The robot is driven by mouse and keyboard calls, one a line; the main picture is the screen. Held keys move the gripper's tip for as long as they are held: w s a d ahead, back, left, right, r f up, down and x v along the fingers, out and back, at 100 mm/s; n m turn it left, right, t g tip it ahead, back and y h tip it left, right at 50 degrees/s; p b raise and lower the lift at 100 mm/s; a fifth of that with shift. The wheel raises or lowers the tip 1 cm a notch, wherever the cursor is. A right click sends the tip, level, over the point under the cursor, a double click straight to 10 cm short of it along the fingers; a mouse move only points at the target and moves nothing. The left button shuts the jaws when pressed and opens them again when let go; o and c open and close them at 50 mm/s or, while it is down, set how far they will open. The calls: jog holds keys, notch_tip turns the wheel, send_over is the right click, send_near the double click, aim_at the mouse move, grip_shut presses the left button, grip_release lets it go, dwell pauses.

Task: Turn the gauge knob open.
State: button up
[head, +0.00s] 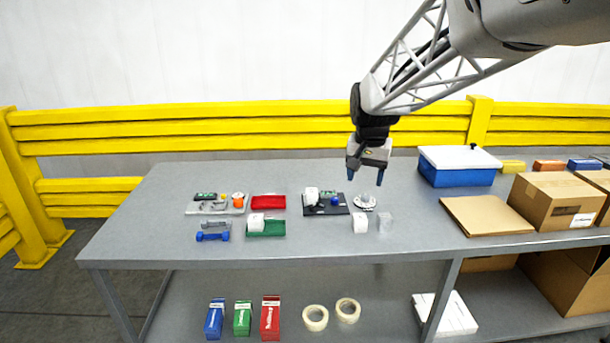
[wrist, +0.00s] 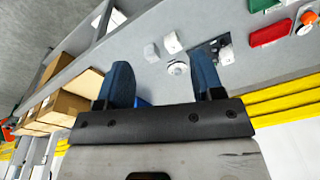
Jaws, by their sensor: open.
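My gripper (head: 365,177) is open and empty, pointing down above the bench. Its two blue fingers also show in the wrist view (wrist: 161,72). A pale round dial-like piece (head: 365,203) with a metallic top lies below it in the head view. In the wrist view this round piece (wrist: 178,68) shows between the fingertips, apart from them. To its left is a black plate (head: 314,211) with a white block and a small blue knob (head: 335,200). An orange-red knob (head: 238,200) is on a grey panel further left. I cannot tell which of these is the gauge knob.
A red tray (head: 268,202) and a green tray (head: 266,233) lie left. A blue bin with white lid (head: 458,180) and cardboard boxes (head: 558,199) stand right.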

jog(key=w+f+m, duration=0.1)
jog(key=w+f, duration=0.3)
jog(key=w, duration=0.6)
jog(key=w+f+m, duration=0.1)
jog(key=w+f, duration=0.3)
jog(key=w, duration=0.6)
jog(key=m+g, duration=0.1)
jog(key=m, duration=0.2)
send_over(335, 198)
jog(key=f, duration=1.3)
jog(key=shift+s+a+f, duration=0.1)
jog(key=shift+s, duration=0.25)
jog(key=shift+w+f, duration=0.25)
jog(key=shift+f, duration=0.1)
jog(key=shift+f, duration=3.9)
jog(key=c, duration=0.9)
